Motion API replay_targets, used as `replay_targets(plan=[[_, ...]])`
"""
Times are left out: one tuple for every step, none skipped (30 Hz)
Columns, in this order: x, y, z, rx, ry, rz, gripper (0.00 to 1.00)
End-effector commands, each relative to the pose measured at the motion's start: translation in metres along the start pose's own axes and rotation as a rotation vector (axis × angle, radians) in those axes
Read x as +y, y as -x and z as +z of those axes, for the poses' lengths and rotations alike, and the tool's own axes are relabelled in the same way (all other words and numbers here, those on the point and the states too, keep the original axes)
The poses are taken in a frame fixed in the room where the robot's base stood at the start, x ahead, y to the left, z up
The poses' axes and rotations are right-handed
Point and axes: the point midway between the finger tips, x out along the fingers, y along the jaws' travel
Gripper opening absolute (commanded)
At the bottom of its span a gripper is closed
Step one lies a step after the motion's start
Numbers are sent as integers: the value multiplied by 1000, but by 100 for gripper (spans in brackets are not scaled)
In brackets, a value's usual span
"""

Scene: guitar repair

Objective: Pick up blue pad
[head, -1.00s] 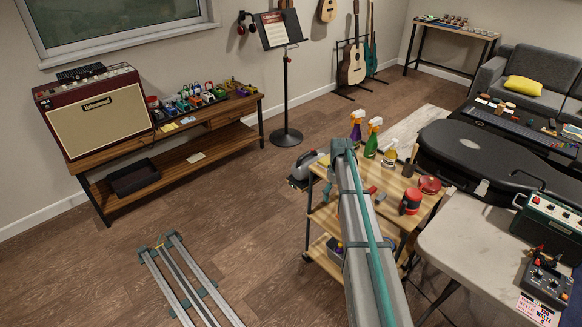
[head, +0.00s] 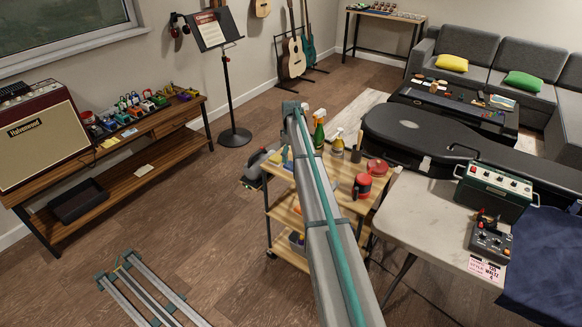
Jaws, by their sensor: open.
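I cannot make out a blue pad for certain. A small bluish patch (head: 286,156) shows at the left end of the wooden cart's (head: 340,196) top, partly hidden by my arm; it is too small to name. A dark blue cloth (head: 545,262) hangs over the right part of the white table. My arm crosses the middle of the head view, over the cart. My gripper does not show.
The cart top holds spray bottles (head: 319,133) and a red and black mug (head: 362,186). A black guitar case (head: 420,135) lies behind it. The white table (head: 420,215) carries a green amplifier (head: 495,190).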

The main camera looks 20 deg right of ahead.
Motion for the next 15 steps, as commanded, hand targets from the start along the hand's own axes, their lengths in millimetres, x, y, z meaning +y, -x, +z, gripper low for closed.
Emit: replay_targets(plan=[[0,-1,0,0,0,0,81],[0,-3,0,0,0,0,81],[0,-6,0,0,0,0,81],[-1,-9,0,-1,0,-1,81],[-1,-12,0,-1,0,-1,81],[-1,-16,0,-2,0,-2,81],[-1,-19,0,-1,0,-2,81],[-1,-23,0,-1,0,-1,81],[-2,-29,0,-1,0,-1,81],[-1,-34,0,-2,0,-2,81],[-1,-38,0,-1,0,-2,81],[-1,-43,0,-1,0,-1,81],[-1,-46,0,0,0,-1,81],[-1,-48,0,0,0,0,81],[-1,-50,0,0,0,0,81]])
